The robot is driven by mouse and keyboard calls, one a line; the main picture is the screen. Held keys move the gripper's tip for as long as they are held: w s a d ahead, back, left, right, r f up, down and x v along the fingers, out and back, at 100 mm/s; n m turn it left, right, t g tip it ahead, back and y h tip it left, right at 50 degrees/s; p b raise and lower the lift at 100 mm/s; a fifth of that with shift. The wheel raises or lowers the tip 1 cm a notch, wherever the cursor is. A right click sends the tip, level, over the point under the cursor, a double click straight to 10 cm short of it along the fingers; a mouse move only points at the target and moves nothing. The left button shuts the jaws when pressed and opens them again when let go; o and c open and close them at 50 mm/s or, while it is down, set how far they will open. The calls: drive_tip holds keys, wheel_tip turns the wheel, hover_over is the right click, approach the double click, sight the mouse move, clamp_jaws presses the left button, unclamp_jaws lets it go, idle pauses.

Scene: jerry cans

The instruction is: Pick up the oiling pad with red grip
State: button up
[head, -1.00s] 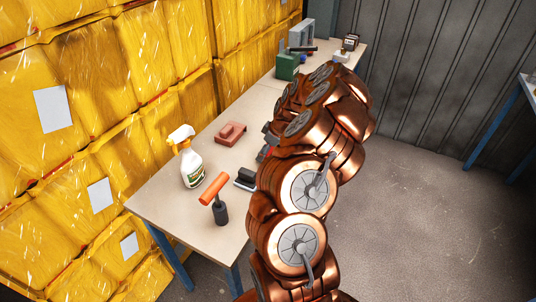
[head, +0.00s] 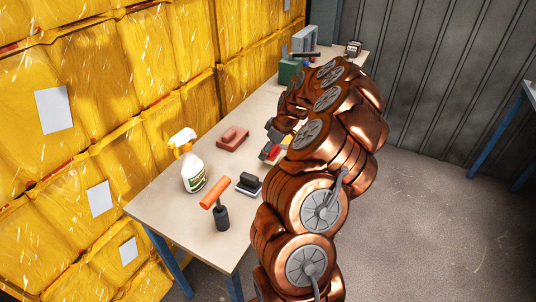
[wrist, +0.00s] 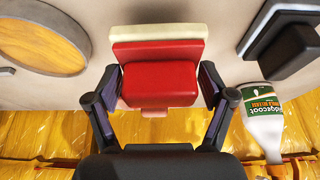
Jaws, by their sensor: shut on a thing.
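The oiling pad with red grip (wrist: 160,84) fills the middle of the wrist view, with a red block grip and a pale pad base (wrist: 158,32) behind it. My gripper (wrist: 165,88) has one dark finger on each side of the red grip and is shut on it. In the head view the pad (head: 270,153) shows small at the table, partly hidden by my gripper (head: 276,137) and arm. I cannot tell whether its base touches the table.
On the table (head: 180,222) stand a spray bottle (head: 191,165), an orange-handled tool (head: 217,200), a black-handled pad (head: 248,183) and a brick-red block (head: 232,137). A round wooden thing (wrist: 41,42) lies left in the wrist view. Green and grey items are at the far end.

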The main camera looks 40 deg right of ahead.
drive_tip(key=s+a+r+b, duration=0.1)
drive_tip(key=s+a+b, duration=0.2)
drive_tip(key=s, duration=1.2)
drive_tip(key=shift+r+b, duration=0.25)
drive_tip(key=shift+b, duration=0.55)
drive_tip(key=shift+s+a, duration=0.1)
